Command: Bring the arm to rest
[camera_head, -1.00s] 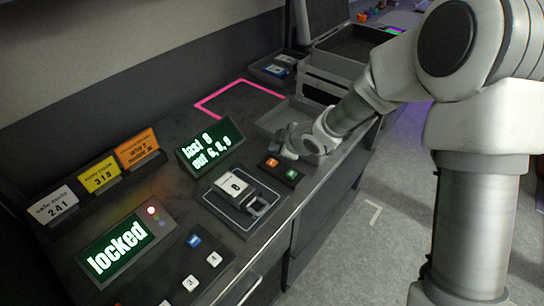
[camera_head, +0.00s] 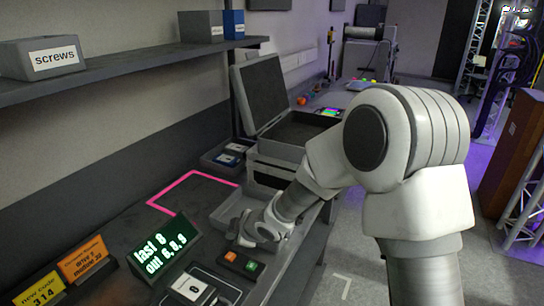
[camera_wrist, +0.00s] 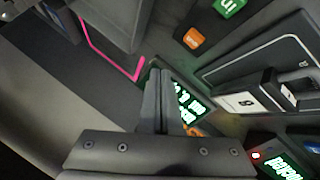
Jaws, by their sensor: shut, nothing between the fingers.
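My gripper (camera_wrist: 160,95) is shut with its two fingers together and nothing between them in the wrist view. In the head view my arm reaches from the right over the bench, and its wrist end hangs above the grey tray near the orange and green buttons.
A display reading "last 8 out 6,8,9" (camera_head: 163,243), an orange button (camera_head: 231,257) and a green button (camera_head: 251,266) are close to the wrist. An open grey case (camera_head: 262,92) stands behind. A shelf holds a screws bin (camera_head: 22,62). Floor at right is open.

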